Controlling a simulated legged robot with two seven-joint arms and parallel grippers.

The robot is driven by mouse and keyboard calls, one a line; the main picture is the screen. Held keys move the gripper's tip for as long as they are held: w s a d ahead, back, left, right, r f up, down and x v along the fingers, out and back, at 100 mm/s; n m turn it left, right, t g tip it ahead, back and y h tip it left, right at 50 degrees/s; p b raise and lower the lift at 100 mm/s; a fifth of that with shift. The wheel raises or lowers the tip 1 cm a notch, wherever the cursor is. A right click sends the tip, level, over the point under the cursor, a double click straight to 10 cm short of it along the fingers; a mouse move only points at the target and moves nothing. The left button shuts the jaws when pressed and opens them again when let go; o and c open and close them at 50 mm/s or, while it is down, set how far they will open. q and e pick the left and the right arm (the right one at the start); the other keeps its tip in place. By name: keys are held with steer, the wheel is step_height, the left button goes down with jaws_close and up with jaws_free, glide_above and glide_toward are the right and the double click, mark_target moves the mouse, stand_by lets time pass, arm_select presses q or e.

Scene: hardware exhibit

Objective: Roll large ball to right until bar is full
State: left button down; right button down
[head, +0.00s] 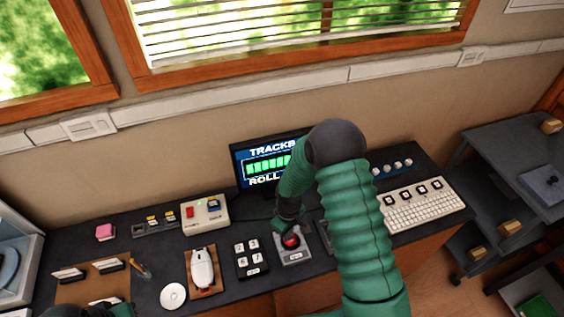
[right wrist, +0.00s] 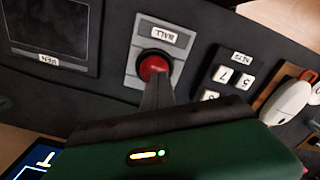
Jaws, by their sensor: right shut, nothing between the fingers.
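The large red ball (head: 291,241) sits in a grey plate labelled BALL on the desk. It also shows in the right wrist view (right wrist: 153,66). My right gripper (head: 288,226) is shut and empty, pointing down with its fingertips at the ball; they look to touch it, though the exact contact is hard to see. The monitor (head: 241,172) behind shows TRACKB..., ROLL and a bar (head: 266,166) with several green segments. My right arm hides the right part of the screen and the bar's right end. My left gripper (head: 108,312) is only partly in view at the bottom left edge.
A keypad (head: 251,259) and a mouse (head: 202,268) lie left of the ball plate. A dark pad labelled PEN (right wrist: 48,25) lies on its other side. A keyboard (head: 425,209) is farther right. A switch box (head: 205,214) stands behind the mouse.

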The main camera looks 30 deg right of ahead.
steer(key=shift+s+d+p, duration=0.2)
steer(key=shift+d+p, duration=0.15)
steer(key=shift+d, duration=0.35)
steer(key=shift+s+d, duration=0.1)
steer(key=shift+d, duration=0.25)
stand_by(0.4)
steer(key=shift+r+p, duration=0.65)
steer(key=shift+p, duration=0.05)
step_height(320, 180, up, 3)
steer(key=shift+f+p, duration=0.1)
steer(key=shift+p, duration=1.1)
step_height(320, 180, up, 3)
steer(key=p, duration=0.2)
steer(key=shift+p, duration=0.35)
